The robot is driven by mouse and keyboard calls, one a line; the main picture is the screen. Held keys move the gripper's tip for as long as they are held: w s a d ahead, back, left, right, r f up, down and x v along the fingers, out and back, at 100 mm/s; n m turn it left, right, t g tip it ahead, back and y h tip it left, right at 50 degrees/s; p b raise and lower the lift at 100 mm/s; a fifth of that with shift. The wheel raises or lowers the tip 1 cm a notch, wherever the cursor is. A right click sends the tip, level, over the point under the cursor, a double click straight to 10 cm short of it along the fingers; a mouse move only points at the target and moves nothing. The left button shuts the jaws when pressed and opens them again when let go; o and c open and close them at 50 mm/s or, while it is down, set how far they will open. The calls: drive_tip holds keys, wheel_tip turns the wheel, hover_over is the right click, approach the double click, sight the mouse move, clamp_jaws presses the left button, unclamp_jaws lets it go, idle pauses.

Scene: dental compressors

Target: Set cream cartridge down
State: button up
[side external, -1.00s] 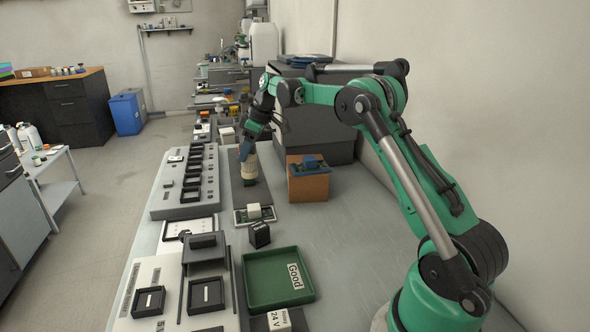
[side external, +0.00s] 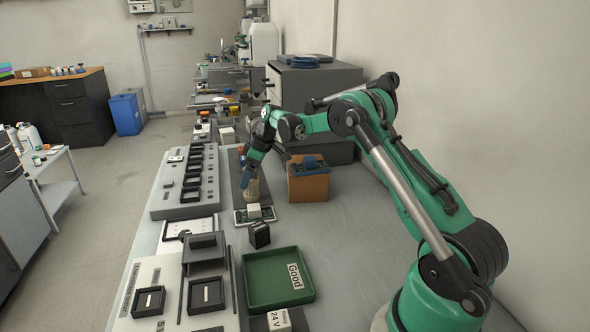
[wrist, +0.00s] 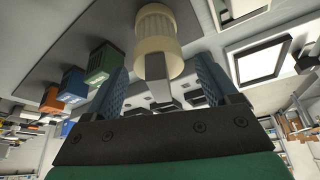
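The cream cartridge (side external: 252,190) stands on the dark strip (side external: 237,165) behind the small green board with a white block (side external: 254,211) in the side view. In the wrist view the ribbed cream cartridge (wrist: 157,40) is just ahead of my fingertips, with a narrower grey-white part reaching back between them. My gripper (side external: 247,178) is low at the cartridge and partly covers it. In the wrist view my gripper's (wrist: 160,75) two blue fingers are apart, with visible gaps on both sides of the cartridge. Contact at its base is hard to see.
A brown box (side external: 308,184) with a blue part on top stands right of the cartridge. A grey panel with black frames (side external: 190,180) lies to the left. A green "Good" tray (side external: 262,297) and a small black block (side external: 259,235) are nearer the camera. Bench right of the tray is clear.

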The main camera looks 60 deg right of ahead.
drive_tip(key=v, duration=1.2)
drive_tip(key=s+a+r+m+t+h, duration=0.1)
drive_tip(key=s+a+r, duration=0.15)
drive_tip(key=a, duration=0.45)
drive_tip(key=s+a+r+m+h, duration=0.1)
drive_tip(key=s+a, duration=0.3)
drive_tip(key=a, duration=0.4)
drive_tip(key=s+a+f+m+t, duration=0.2)
drive_tip(key=s+a+f, duration=0.4)
drive_tip(key=s+a, duration=0.1)
drive_tip(key=shift+s+a+m, duration=0.15)
drive_tip(key=shift+s+m, duration=0.15)
drive_tip(key=shift+s, duration=0.55)
